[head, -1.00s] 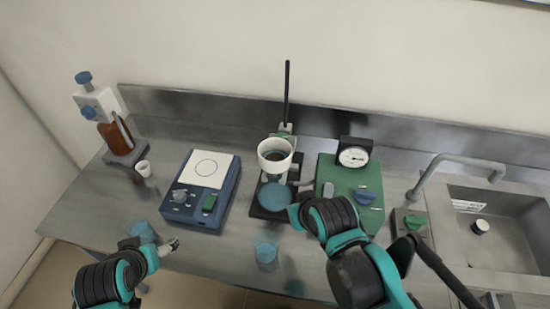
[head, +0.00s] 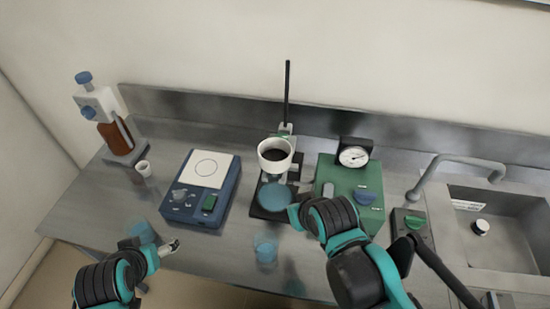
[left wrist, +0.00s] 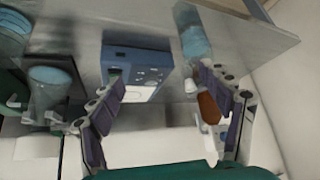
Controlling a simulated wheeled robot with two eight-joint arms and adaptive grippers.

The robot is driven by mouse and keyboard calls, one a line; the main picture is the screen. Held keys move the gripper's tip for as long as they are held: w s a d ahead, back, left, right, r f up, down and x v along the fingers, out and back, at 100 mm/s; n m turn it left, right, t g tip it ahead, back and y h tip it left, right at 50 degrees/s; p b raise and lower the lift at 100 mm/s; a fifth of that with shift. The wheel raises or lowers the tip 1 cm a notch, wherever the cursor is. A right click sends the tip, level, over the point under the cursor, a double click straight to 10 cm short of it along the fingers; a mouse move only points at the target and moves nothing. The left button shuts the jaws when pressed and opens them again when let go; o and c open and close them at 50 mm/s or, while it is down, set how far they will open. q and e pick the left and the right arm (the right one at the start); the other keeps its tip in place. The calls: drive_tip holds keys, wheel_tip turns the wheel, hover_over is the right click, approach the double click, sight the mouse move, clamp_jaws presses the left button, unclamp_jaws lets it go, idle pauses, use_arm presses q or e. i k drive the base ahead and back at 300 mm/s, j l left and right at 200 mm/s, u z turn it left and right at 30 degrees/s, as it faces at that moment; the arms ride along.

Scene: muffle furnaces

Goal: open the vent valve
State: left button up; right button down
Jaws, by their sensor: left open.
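A green box (head: 328,213) with a round dial gauge (head: 353,156) stands right of centre in the head view. It carries a blue knob (head: 367,198) and a pale grey part. A smaller grey box with a green knob (head: 415,222) sits beside the sink; I cannot tell from labels which knob is the vent valve. My left gripper (head: 172,246) is open and empty over the front left of the bench, well away from both knobs. Its spread fingers show in the left wrist view (left wrist: 160,88). My right arm reaches in front of the green box; its fingers are hidden.
A white funnel (head: 276,165) sits above a blue flask (head: 272,198) on a stand. A blue device with a white plate (head: 205,170), a small cup (head: 143,168), a brown bottle (head: 115,135) and clear blue beakers (head: 266,250) stand around. The sink (head: 500,230) is at right.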

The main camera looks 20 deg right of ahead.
sight(363, 198)
drive_tip(key=z, duration=2.1)
drive_tip(key=l, duration=0.1)
